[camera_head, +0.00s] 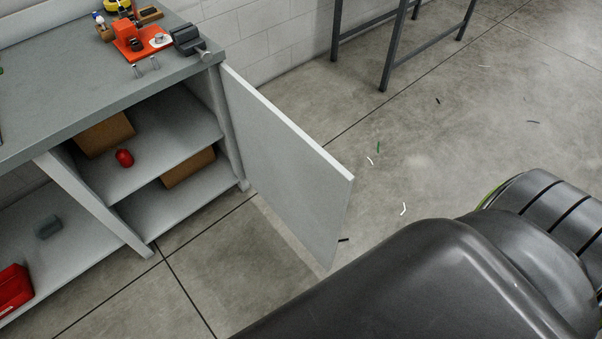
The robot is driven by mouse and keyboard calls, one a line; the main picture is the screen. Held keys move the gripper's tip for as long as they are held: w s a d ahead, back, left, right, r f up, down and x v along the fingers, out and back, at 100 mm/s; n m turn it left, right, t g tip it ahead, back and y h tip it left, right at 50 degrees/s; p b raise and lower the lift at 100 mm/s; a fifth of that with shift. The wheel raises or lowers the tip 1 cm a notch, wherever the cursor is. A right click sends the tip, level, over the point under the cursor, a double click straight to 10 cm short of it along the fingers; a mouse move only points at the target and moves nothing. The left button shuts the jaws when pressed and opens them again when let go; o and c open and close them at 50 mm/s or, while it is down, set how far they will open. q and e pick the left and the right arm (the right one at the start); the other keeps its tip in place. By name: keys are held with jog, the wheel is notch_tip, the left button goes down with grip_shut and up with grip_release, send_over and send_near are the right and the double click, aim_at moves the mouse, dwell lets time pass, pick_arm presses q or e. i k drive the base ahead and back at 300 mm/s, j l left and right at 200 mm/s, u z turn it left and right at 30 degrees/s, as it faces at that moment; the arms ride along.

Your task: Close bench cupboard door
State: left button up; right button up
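The cupboard door (285,160) is a flat light-grey panel hinged at the right end of the grey bench (110,85). It stands wide open, swung out over the floor toward the right and front. The cupboard opening (165,140) shows a middle shelf with a brown box (103,135) and a small red object (124,158), and another brown box (188,169) on the lower level. A large dark part of my own arm fills the lower right, apart from the door in the picture. Neither gripper shows.
A bench vise (187,40) and an orange tool (140,40) stand on the bench top. A red box (13,289) sits in the left open bay. A dark metal frame (390,45) stands at the back. Small scraps lie on the otherwise clear concrete floor (450,120).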

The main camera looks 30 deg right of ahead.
aim_at(309, 189)
jog(key=l+u, duration=0.1)
jog(key=l, duration=0.3)
jog(key=k+l+u, duration=0.1)
jog(key=l, duration=0.25)
jog(key=k+l+u, duration=0.15)
jog(key=l, duration=0.2)
jog(key=k+l+u, duration=0.1)
jog(key=l, duration=0.25)
jog(key=k+l+u, duration=0.1)
jog(key=l, duration=0.25)
jog(key=l+u, duration=0.15)
jog(key=l, duration=0.5)
jog(key=k+l+u, duration=0.15)
jog(key=l, duration=0.55)
jog(key=k, duration=0.15)
